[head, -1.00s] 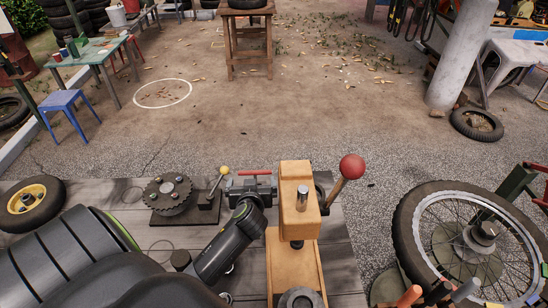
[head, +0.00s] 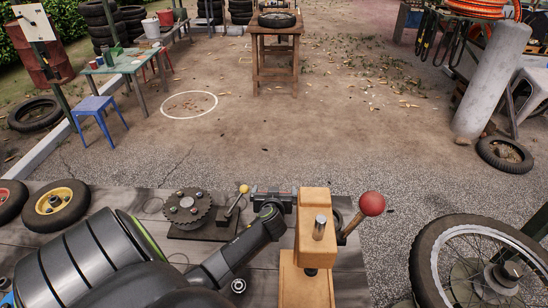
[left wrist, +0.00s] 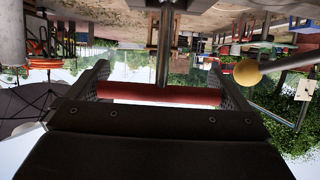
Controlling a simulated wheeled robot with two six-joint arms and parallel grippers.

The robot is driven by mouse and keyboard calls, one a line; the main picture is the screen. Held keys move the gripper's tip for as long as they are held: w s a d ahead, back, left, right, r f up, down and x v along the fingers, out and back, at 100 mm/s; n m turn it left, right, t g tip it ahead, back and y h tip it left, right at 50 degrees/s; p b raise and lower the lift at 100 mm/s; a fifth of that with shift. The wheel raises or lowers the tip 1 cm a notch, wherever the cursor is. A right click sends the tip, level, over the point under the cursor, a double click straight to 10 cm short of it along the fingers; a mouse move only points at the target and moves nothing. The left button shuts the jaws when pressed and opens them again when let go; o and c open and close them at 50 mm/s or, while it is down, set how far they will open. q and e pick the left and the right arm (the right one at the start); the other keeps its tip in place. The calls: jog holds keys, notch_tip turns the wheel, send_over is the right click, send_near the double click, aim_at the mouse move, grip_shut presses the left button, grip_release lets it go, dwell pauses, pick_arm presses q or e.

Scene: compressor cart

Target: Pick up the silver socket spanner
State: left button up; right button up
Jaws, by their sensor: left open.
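A short silver cylinder (head: 320,227) stands in a wooden block (head: 313,255) to the right. My right gripper is not in view.
A lever with a yellow ball (head: 244,188) stands just left of the gripper, beside a dark toothed disc (head: 187,208). A red-ball lever (head: 372,204) rises right of the wooden block. A spoked wheel (head: 480,265) is at the right. Small wheels (head: 56,204) lie at the left.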

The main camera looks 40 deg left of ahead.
pick_arm(q)
jog(key=c, duration=0.7)
